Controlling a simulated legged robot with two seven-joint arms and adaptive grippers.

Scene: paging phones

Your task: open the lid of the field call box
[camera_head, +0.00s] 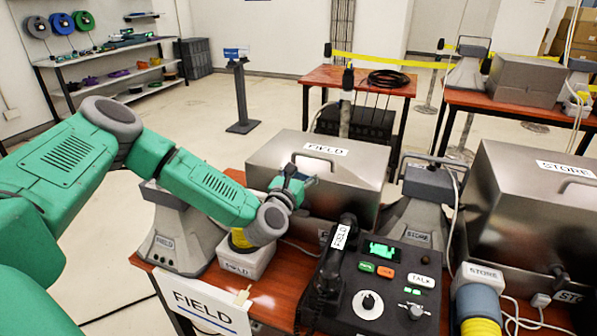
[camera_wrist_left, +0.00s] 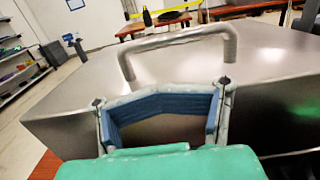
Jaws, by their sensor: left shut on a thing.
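The field call box (camera_head: 370,190) is a brushed metal box with a FIELD label on top. Its lid (camera_head: 265,155) looks down, and a metal handle (camera_head: 312,157) arches from it. I cannot see my right gripper.
A grey FIELD stand (camera_head: 170,245) is left of the box. A dark console (camera_head: 385,290) with a FIELD handset (camera_head: 335,260) is in front. A STORE call box (camera_head: 530,215) and a STORE stand (camera_head: 425,220) are to the right.

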